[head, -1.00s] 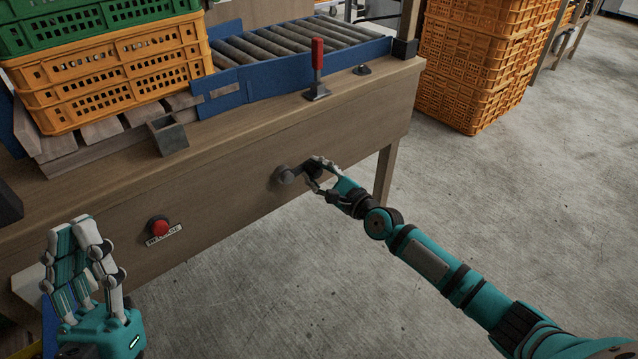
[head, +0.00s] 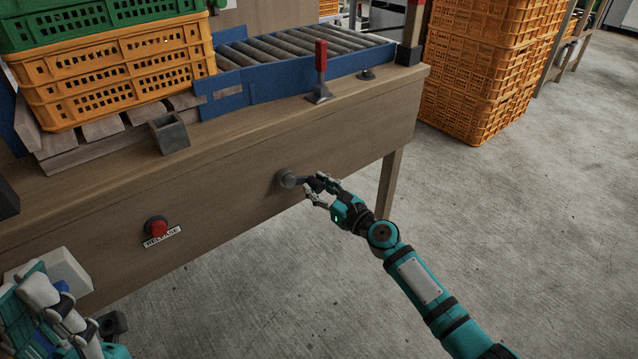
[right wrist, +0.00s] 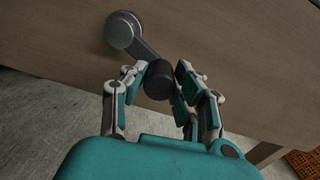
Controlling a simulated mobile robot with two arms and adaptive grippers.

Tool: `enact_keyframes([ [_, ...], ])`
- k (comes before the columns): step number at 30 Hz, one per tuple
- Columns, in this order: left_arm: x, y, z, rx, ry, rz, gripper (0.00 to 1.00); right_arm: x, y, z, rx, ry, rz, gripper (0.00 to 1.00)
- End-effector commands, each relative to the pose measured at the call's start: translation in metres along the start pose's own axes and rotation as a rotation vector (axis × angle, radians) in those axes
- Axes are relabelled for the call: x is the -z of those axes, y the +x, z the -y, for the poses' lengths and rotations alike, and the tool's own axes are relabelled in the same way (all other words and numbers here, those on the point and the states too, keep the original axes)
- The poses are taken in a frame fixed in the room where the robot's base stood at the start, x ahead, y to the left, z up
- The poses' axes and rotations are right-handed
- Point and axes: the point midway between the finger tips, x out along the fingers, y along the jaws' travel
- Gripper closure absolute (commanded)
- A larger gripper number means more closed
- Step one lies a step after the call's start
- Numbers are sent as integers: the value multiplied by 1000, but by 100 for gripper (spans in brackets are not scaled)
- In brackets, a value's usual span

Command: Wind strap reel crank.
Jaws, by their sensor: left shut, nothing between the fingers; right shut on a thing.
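The strap reel crank has a round grey hub (head: 287,178) on the front face of the wooden bench. In the right wrist view its hub (right wrist: 122,29) is at the upper left, and a short arm runs down and right to a dark knob (right wrist: 159,80). My right gripper (right wrist: 165,85) is shut on this knob, fingers on either side. In the head view the right gripper (head: 318,189) is just right of the hub and partly hides the crank arm. My left gripper (head: 42,303) is shut and empty at the lower left, apart from the bench front.
A red RELEASE button (head: 158,228) is on the bench front. Orange crates (head: 120,80) sit on the bench's left. A red-handled lever (head: 320,70) stands near its edge, before rollers (head: 300,42). Stacked crates (head: 480,90) stand right. The floor at right is clear.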

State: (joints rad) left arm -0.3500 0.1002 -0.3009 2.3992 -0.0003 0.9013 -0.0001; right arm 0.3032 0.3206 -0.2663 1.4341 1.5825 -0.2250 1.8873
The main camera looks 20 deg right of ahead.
Motion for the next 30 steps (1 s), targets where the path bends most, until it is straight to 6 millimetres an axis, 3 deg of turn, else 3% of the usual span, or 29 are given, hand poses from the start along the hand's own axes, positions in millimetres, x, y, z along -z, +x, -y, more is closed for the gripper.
enact_keyframes([
  [12,2,8,0,0,0,2,100,14,0,-10,-2,237,0,100],
  [30,2,10,0,0,0,2,100,16,0,-11,-2,284,3,100],
])
